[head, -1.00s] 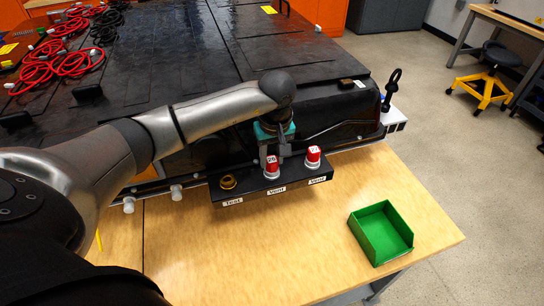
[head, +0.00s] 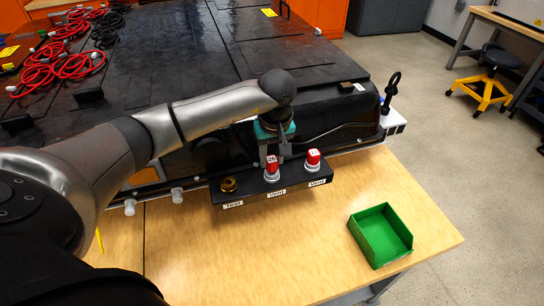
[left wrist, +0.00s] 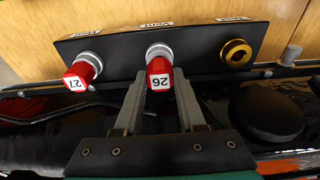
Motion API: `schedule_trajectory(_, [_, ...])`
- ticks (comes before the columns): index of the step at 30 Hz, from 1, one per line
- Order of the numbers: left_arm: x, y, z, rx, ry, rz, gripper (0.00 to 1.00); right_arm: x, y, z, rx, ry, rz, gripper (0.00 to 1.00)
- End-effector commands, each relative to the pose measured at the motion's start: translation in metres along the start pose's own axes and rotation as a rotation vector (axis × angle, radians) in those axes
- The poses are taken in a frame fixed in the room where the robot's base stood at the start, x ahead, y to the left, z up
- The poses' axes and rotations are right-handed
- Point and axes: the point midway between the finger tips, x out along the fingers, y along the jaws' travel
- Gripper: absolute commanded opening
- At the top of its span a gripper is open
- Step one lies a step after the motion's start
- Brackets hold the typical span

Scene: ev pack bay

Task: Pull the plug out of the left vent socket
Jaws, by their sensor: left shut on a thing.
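The plug marked 26 (head: 271,167), a red cap with a silver collar, is at the left vent socket, the middle position on the black socket block (head: 246,198). My left gripper (head: 273,160) is shut on it from above. In the left wrist view, the two grey fingers stand either side of the red cap (left wrist: 159,76). The collar still appears at the socket; I cannot tell if it is partly lifted. A matching plug, 27 (head: 313,158), stands upright in the right vent socket. My right gripper is not in view.
A brass test fitting (head: 228,184) sits at the block's left end. An empty green bin (head: 382,243) stands on the wooden bench (head: 300,250) to the right. The large black pack (head: 160,60) lies behind the block. Bench around the bin is clear.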

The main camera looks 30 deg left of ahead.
Motion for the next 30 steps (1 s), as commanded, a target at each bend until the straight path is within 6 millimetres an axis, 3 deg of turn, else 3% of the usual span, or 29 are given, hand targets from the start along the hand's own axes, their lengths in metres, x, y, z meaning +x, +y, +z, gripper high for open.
schedule_trajectory(30, [-0.031, 0.000, -0.005, 0.001, 0.000, -0.001, 0.00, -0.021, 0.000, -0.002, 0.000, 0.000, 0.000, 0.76])
